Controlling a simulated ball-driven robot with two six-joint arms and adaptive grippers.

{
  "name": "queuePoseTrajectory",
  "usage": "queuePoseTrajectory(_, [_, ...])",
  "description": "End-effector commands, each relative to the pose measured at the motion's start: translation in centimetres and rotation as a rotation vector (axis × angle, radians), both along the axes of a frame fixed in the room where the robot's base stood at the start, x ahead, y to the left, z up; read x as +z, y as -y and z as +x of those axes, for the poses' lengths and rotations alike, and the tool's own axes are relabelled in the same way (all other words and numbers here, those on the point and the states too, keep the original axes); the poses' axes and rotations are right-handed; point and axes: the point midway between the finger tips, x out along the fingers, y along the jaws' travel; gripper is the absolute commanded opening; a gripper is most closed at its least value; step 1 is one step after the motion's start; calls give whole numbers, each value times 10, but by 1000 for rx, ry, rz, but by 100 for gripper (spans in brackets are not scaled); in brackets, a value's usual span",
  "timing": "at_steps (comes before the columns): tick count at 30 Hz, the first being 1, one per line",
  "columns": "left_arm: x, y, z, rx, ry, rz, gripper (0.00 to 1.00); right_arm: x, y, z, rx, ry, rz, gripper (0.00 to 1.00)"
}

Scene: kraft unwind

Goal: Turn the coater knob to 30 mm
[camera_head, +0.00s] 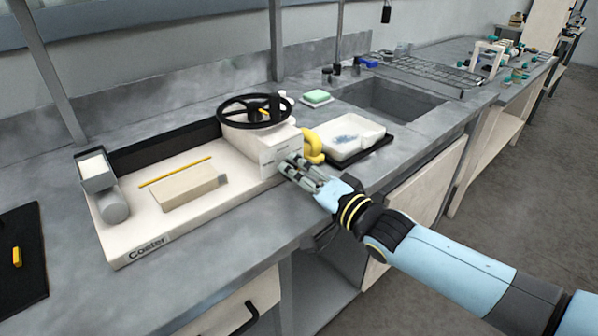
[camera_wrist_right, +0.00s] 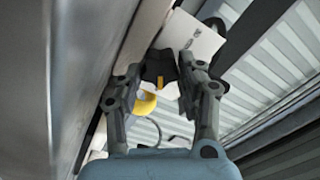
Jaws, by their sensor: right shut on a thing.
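The white coater (camera_head: 128,246) stands on the grey bench, with a black handwheel (camera_head: 254,111) on top of its box (camera_head: 277,149). My right gripper (camera_head: 287,166) reaches the front face of that box from the lower right. In the right wrist view its two fingers (camera_wrist_right: 170,82) are closed around a dark knob (camera_wrist_right: 158,62) with a yellow mark. The fingers hide the knob in the head view. Small print shows on the white face (camera_wrist_right: 196,38) beside it, too small to read. My left gripper is not in view.
A yellow curved handle (camera_head: 314,146) stands out close to my right gripper and also shows in the right wrist view (camera_wrist_right: 144,103). A white tray (camera_head: 345,145) lies to the right, before the sink (camera_head: 395,101). A black mat (camera_head: 22,262) lies at the left.

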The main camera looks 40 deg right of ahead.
Motion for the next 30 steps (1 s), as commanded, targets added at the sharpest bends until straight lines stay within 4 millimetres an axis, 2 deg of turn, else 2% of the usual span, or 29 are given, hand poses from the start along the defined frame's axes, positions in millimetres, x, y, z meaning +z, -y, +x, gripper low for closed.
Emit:
queuePoseTrajectory(11, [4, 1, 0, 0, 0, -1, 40, 2, 0, 0, 1, 10, -116, 5])
queuePoseTrajectory(30, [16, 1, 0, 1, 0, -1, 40, 4, -3, 0, 0, 56, -693, 5])
